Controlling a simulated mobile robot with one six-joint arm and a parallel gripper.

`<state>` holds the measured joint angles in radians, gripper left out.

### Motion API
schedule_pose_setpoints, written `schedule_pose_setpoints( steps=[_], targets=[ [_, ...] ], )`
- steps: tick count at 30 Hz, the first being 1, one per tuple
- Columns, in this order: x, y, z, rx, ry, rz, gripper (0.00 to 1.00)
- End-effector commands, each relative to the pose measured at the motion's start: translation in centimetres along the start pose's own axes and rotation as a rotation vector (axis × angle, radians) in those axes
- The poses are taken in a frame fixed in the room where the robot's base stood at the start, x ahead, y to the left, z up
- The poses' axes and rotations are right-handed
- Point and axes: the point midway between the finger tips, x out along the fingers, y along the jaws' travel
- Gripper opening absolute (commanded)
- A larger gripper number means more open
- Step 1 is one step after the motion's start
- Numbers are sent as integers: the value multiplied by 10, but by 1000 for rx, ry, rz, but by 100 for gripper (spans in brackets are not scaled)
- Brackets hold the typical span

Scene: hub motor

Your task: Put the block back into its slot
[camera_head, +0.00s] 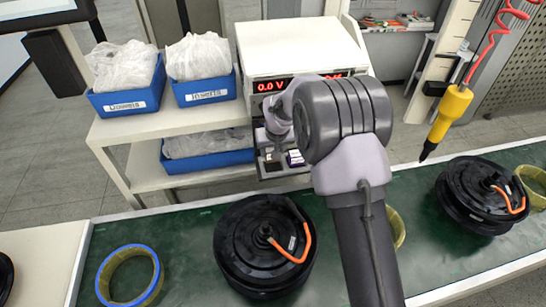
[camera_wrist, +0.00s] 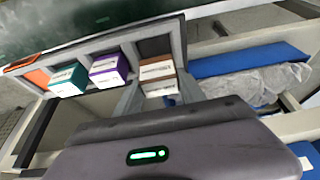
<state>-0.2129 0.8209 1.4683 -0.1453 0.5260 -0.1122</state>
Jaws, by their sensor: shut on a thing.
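In the wrist view, my gripper (camera_wrist: 157,92) points at a grey slotted holder (camera_wrist: 88,47). A finger-like grey part shows on each side of a brown block (camera_wrist: 157,72) with white labels, and the gripper appears shut on it. A dark brown slot area shows just beyond the block. I cannot tell whether the block is inside the slot or above it. A teal block (camera_wrist: 68,80) and a purple block (camera_wrist: 108,70) sit in the slots to its left. In the head view, my arm hides most of the holder, and the purple block (camera_head: 295,158) shows below my wrist.
The holder is on a shelf unit (camera_head: 120,128) with blue bins (camera_head: 128,102) and a power supply (camera_head: 295,45). A green bench (camera_head: 190,225) carries black hub motors (camera_head: 235,250). A yellow screwdriver (camera_head: 450,110) hangs at right. An orange-coloured slot (camera_wrist: 38,77) lies left of the teal block.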

Motion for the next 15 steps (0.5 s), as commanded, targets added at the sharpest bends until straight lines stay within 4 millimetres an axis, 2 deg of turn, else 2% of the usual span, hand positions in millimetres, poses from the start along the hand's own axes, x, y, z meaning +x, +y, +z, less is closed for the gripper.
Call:
schedule_pose_setpoints(
  steps=[1, 4, 15],
  targets=[
    [12, 0, 8, 1, -8, 0, 0],
    [29, 1, 15, 0, -6, 0, 0],
    [35, 1, 17, 0, -4, 0, 0]
  ],
)
